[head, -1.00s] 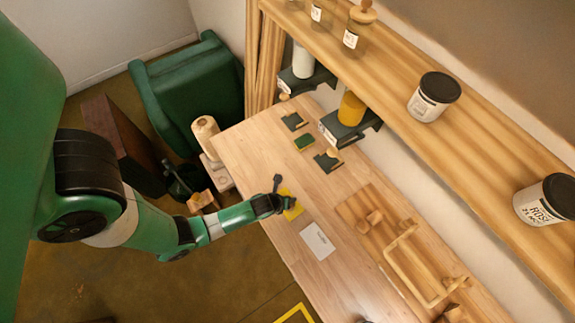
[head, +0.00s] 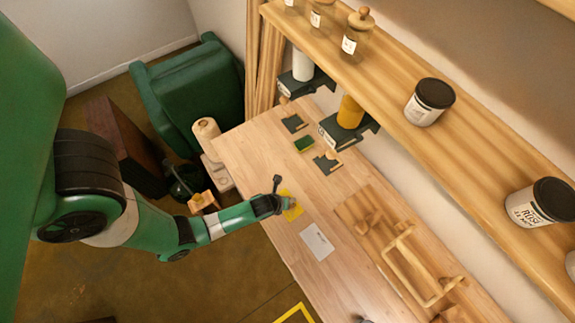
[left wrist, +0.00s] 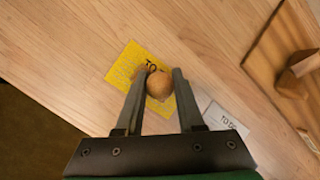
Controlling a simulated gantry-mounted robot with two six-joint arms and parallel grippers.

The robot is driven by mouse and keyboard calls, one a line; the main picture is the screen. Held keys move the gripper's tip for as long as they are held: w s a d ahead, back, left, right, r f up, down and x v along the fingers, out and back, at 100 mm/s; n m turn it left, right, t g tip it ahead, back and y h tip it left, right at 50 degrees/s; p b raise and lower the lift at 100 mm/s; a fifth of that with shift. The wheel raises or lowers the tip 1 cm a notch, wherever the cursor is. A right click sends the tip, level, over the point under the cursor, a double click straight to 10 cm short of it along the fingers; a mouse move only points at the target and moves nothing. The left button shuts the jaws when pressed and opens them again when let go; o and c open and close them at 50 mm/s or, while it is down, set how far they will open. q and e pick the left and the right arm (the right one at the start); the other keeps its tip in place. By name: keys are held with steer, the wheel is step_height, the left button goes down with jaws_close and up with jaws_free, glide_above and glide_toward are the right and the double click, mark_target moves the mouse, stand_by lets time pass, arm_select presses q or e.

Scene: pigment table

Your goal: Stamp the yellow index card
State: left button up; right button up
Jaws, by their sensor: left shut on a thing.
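The yellow index card (head: 291,205) lies on the table near its front edge; it also shows in the left wrist view (left wrist: 125,68), with printed text partly covered. My left gripper (head: 280,203) is over the card. In the left wrist view its fingers (left wrist: 160,85) are shut on a round wooden knob (left wrist: 159,85), which looks like the stamp's handle. The knob is above the card; its underside is hidden, so I cannot tell whether it touches the card. My right gripper is not in view.
A white card (head: 317,241) lies right of the yellow one. A green pad (head: 304,144) and dark plates (head: 328,162) lie toward the back. A wooden board with a rack (head: 415,265) fills the right side. A shelf with jars (head: 429,101) runs above the rear of the table.

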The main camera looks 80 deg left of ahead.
arm_select(q)
steer(key=shift+w+r+p, duration=0.1)
steer(key=shift+r+p, duration=2.3)
steer(key=shift+r, duration=0.5)
steer(key=shift+f, duration=0.1)
